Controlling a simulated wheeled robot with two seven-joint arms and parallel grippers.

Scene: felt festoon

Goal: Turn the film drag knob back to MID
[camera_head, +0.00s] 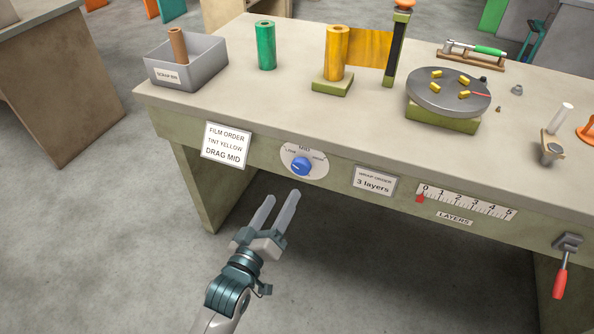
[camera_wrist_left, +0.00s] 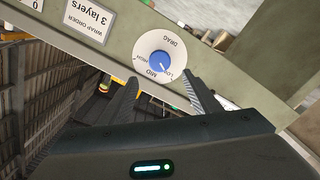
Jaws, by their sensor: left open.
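The blue film drag knob (camera_head: 301,166) sits on a white round dial plate (camera_head: 318,169) on the bench's front panel. In the left wrist view the knob (camera_wrist_left: 160,61) shows upside down, and its pale pointer mark seems to lie toward LOW, away from MID. My left gripper (camera_head: 281,196) is open and empty, below and in front of the knob in the head view. In the left wrist view its two fingers (camera_wrist_left: 160,84) are spread apart, with the knob between and beyond them, not touched. My right gripper is out of view.
An order card (camera_head: 226,145) reads tint yellow, drag MID. The wrap card (camera_head: 375,181), layers scale (camera_head: 466,203) and red-handled crank (camera_head: 562,272) are right of the knob. Film rolls, a scrap bin (camera_head: 187,72) and a turntable (camera_head: 447,92) stand on the bench. Floor before the panel is clear.

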